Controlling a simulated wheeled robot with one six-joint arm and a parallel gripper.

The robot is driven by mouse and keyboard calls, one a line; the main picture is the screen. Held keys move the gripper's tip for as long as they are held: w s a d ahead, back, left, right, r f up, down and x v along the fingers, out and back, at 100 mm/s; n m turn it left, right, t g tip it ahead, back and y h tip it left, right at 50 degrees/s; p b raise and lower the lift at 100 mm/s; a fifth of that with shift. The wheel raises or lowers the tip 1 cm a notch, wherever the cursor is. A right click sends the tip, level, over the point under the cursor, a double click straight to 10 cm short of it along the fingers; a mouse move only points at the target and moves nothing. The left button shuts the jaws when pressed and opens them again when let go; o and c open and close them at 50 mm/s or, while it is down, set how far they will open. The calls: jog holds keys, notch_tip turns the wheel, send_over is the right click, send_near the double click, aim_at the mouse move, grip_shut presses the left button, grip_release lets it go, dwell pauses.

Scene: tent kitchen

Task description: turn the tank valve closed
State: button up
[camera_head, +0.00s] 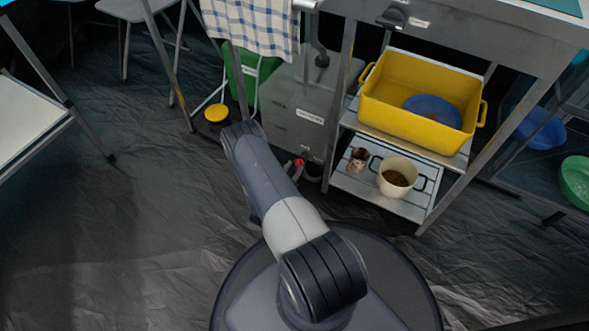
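A grey metal box-like tank (297,112) with white labels stands under the counter, left of the shelves. A small red part (299,163) shows low at its front, close to the floor. It looks like a valve handle, but it is too small to tell how it is turned. My arm (268,182) reaches forward and left from my base and ends in view just left of the tank's lower part. My gripper is not visible, and whether it touches the red part cannot be told.
A yellow tub (418,95) with a blue bowl (433,110) sits on the upper shelf. A cream pot (397,175) and a small brown-stained pot (358,159) stand on the lower shelf. A checked towel (252,28) hangs above a green bin (246,75).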

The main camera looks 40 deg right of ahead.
jog(key=shift+w+d, duration=0.25)
jog(key=shift+d, duration=0.4)
jog(key=shift+c, duration=0.3)
grip_shut()
